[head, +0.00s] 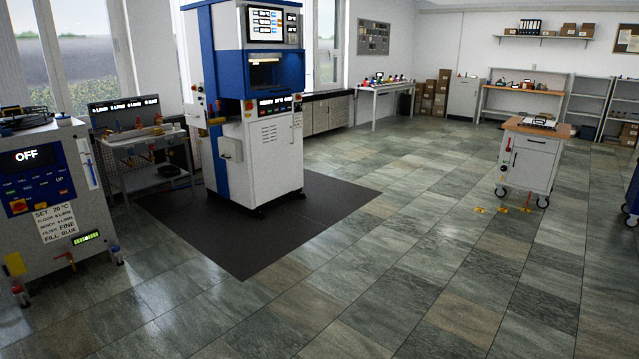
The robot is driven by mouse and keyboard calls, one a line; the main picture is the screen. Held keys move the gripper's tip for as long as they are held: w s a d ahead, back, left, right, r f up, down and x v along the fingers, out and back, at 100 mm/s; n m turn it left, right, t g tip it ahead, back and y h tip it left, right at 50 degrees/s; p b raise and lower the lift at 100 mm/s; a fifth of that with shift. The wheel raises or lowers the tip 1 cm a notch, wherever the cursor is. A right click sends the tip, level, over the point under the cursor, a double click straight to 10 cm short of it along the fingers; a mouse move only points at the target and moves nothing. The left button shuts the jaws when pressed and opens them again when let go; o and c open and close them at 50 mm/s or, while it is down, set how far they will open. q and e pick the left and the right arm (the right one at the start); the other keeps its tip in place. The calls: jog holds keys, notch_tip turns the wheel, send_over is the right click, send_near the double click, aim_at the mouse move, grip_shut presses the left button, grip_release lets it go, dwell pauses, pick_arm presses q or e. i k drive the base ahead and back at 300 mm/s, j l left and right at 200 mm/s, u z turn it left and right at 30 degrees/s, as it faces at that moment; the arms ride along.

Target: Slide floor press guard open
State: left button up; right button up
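The floor press (262,130) is a tall blue and white machine standing on a dark mat, left of centre in the head view. A lit opening (266,72) shows in its upper front, under a screen panel (272,24). I cannot tell at this distance whether the guard over that opening is open or shut. A small grey box (231,148) sticks out from the press's left side. Neither of my grippers is in view.
A grey control unit (52,200) reading OFF stands at the near left, beside a cart (150,165). The dark mat (330,200) surrounds the press. A wheeled cabinet (530,165) stands at the right. The tiled floor in the middle and foreground is clear.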

aim_at(246, 51)
jog(key=i, duration=3.4)
